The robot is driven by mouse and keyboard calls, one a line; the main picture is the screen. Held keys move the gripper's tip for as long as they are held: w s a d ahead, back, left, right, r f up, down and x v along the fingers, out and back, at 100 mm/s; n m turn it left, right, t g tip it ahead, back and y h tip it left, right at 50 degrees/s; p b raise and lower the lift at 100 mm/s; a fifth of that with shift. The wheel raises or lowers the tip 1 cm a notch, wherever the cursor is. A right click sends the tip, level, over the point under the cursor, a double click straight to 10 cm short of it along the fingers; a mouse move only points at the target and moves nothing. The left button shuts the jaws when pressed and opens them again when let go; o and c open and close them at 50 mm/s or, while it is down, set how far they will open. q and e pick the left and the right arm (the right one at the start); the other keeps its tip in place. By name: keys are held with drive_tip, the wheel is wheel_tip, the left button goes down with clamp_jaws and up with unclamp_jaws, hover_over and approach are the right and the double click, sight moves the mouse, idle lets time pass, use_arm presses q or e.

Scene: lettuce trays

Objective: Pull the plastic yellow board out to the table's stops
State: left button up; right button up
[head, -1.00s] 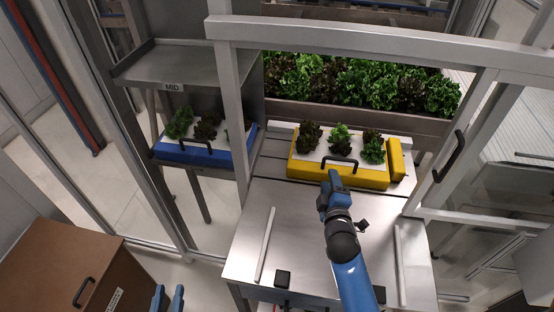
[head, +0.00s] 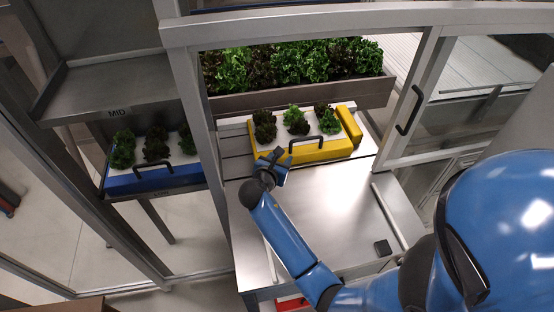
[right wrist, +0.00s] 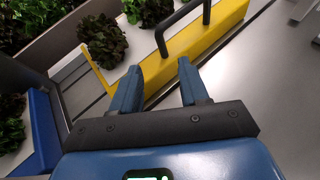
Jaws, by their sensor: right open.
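The yellow board (head: 270,156) lies at the back of the metal table (head: 325,205). It has a white top carrying several lettuce heads and a black handle (head: 306,141) on its front side. In the right wrist view the handle (right wrist: 207,14) stands beyond the fingertips. My right gripper (head: 275,158) is open and empty at the board's front edge, left of the handle. In the right wrist view my right gripper (right wrist: 158,66) has its fingers apart beside the yellow front wall (right wrist: 195,48), with nothing between them. My left gripper is out of view.
A blue board (head: 150,180) with lettuce sits on a shelf at the left. A small black block (head: 382,247) stands near the table's front right. A light rail (head: 398,215) runs along the right side. Metal frame posts (head: 195,100) rise beside the table. The middle tabletop is clear.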

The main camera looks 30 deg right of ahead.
sight(290, 148)
drive_tip(key=shift+s+d+n, duration=0.15)
drive_tip(key=shift+d+n, duration=0.05)
drive_tip(key=shift+n, duration=0.1)
drive_tip(key=shift+a, duration=0.15)
drive_tip(key=shift+p+x, duration=0.45)
drive_tip(key=shift+x, duration=5.05)
clamp_jaws()
